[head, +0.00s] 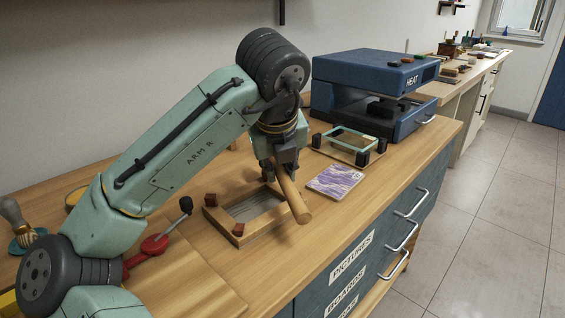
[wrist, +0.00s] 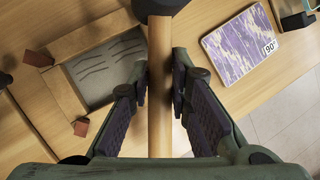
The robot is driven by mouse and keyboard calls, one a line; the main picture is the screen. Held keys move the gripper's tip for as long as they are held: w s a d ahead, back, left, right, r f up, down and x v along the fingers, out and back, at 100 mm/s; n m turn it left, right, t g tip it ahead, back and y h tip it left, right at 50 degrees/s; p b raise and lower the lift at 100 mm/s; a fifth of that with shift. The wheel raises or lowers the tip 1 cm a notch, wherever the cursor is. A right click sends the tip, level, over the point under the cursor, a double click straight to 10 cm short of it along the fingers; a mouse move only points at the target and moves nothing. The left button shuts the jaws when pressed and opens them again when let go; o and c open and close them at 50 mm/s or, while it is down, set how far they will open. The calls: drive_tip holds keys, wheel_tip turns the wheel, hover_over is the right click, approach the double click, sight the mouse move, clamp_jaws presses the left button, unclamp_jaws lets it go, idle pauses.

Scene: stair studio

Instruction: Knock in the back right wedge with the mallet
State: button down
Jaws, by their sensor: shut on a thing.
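My gripper (head: 284,168) is shut on the wooden handle of the mallet (head: 295,200), above the right side of a wooden frame (head: 261,235). In the wrist view the mallet handle (wrist: 160,85) runs upright between the fingers, and its dark head (wrist: 160,4) shows only partly at the top edge. The frame has a grey inside. One red-brown wedge (head: 211,199) is at its left corner and another wedge (head: 238,229) at its near corner. Both show in the wrist view. My gripper and the handle hide part of the frame's right side; I cannot clearly make out the back right wedge.
A purple patterned card (head: 335,181) lies right of the frame. Behind it are a glass-topped board with black corner blocks (head: 349,145) and a blue heat press (head: 375,85). A red tool with a black knob (head: 155,244) lies left of the frame. The front right bench top is clear.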

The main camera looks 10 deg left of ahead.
drive_tip(key=f, duration=0.3)
drive_tip(key=shift+a+f+h, duration=0.1)
drive_tip(key=shift+a+h, duration=0.2)
drive_tip(key=shift+a, duration=0.1)
drive_tip(key=r+p, duration=0.5)
drive_tip(key=shift+s+a+r, duration=0.1)
drive_tip(key=shift+a+r, duration=0.05)
drive_tip(key=shift+a, duration=0.1)
drive_tip(key=shift+w+r+p, duration=0.15)
drive_tip(key=shift+w+p, duration=0.1)
drive_tip(key=shift+p, duration=0.15)
drive_tip(key=shift+r, duration=0.1)
drive_tip(key=shift+w+r+p, duration=0.1)
drive_tip(key=shift+w+p, duration=0.05)
drive_tip(key=shift+p, duration=0.2)
drive_tip(key=shift+r+p, duration=0.15)
drive_tip(key=shift+p, duration=0.15)
drive_tip(key=shift+f, duration=0.2)
